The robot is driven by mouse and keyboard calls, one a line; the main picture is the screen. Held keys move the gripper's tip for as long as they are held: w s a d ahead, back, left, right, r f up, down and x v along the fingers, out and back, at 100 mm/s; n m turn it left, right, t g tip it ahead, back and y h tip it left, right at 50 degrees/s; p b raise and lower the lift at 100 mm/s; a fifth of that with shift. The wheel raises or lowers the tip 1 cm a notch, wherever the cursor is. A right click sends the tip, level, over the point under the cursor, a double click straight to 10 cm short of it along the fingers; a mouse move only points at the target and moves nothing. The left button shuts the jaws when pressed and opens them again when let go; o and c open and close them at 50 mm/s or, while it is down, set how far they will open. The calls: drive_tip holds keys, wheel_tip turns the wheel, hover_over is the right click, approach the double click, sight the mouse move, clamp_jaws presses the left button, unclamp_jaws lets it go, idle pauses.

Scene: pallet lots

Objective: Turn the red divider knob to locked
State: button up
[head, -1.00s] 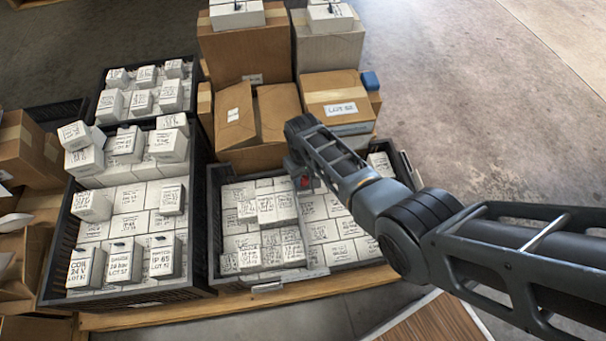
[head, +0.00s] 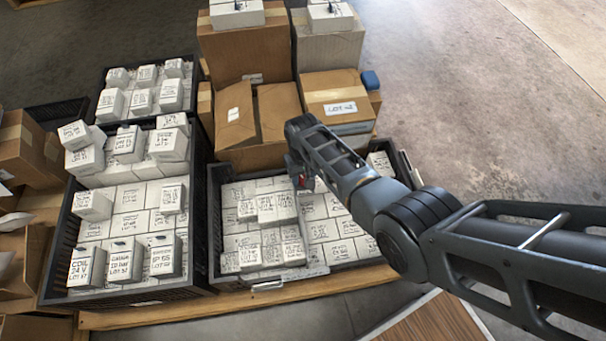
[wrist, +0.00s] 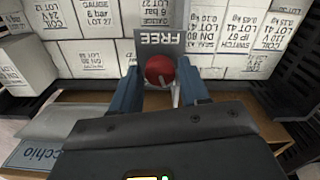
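The red divider knob (wrist: 160,70) shows in the wrist view, in front of a dark plate (wrist: 161,46) marked FREE, which reads upside down. A pale pointer or lever (wrist: 175,95) sticks out beside the knob. My gripper (wrist: 160,76) has one blue-grey finger on each side of the knob, with narrow gaps seeming to show between fingers and knob. In the head view my gripper (head: 299,172) is low at the back of the right-hand black crate (head: 214,220); a bit of red shows there, and the arm hides most of the knob.
White labelled boxes (head: 265,208) fill the crate around my gripper. Cardboard cartons (head: 245,55) stand close behind it. Another black crate (head: 203,215) of white boxes is at left. Open concrete floor (head: 460,90) lies to the right.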

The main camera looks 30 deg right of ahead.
sight(303, 178)
drive_tip(key=shift+o, duration=1.3)
drive_tip(key=shift+r, duration=0.1)
wheel_tip(303, 178, up, 8)
drive_tip(key=p, duration=0.3)
drive_tip(key=shift+f+p, duration=0.2)
drive_tip(key=shift+p, duration=0.15)
